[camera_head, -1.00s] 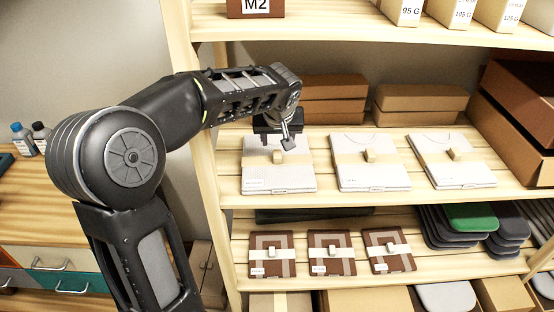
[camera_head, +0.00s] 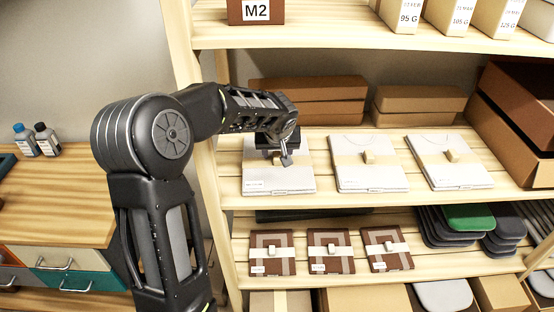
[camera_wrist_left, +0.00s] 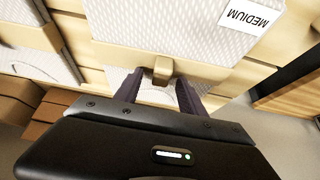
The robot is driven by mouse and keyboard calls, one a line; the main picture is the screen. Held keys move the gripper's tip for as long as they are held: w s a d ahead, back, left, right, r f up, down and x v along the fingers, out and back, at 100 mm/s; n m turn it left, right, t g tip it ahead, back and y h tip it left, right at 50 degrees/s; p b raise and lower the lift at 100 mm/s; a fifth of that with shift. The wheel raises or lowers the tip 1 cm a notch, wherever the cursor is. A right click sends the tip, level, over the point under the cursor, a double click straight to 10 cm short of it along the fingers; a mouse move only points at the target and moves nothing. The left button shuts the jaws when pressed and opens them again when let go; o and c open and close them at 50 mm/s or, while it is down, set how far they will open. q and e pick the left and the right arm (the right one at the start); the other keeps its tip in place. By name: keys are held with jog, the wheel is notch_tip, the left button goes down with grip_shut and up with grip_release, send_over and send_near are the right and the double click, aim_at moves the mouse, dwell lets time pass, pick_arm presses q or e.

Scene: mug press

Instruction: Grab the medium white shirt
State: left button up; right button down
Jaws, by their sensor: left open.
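The medium white shirt (camera_head: 280,181) lies folded, with a beige band around it, leftmost of three white shirts on the middle shelf. In the left wrist view, the shirt (camera_wrist_left: 150,25) carries a "MEDIUM" label (camera_wrist_left: 246,15), and a small tan block (camera_wrist_left: 162,70) sits on its band. My left gripper (camera_head: 279,156) is over this shirt and hides part of the band. In the wrist view, the open fingers of my left gripper (camera_wrist_left: 158,88) point towards the block, one to each side of it, with nothing held. Whether they touch the shirt cannot be told. My right gripper is not in view.
Two more white shirts (camera_head: 370,178) (camera_head: 449,174) lie to the right on the same shelf (camera_head: 330,197). Brown boxes (camera_head: 320,88) stand behind them. The upper shelf (camera_head: 340,38) is above; packages in brown (camera_head: 272,257) lie below. A left shelf post (camera_head: 207,150) stands beside my arm.

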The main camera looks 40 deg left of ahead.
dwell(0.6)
pick_arm(q)
grip_shut()
dwell(0.3)
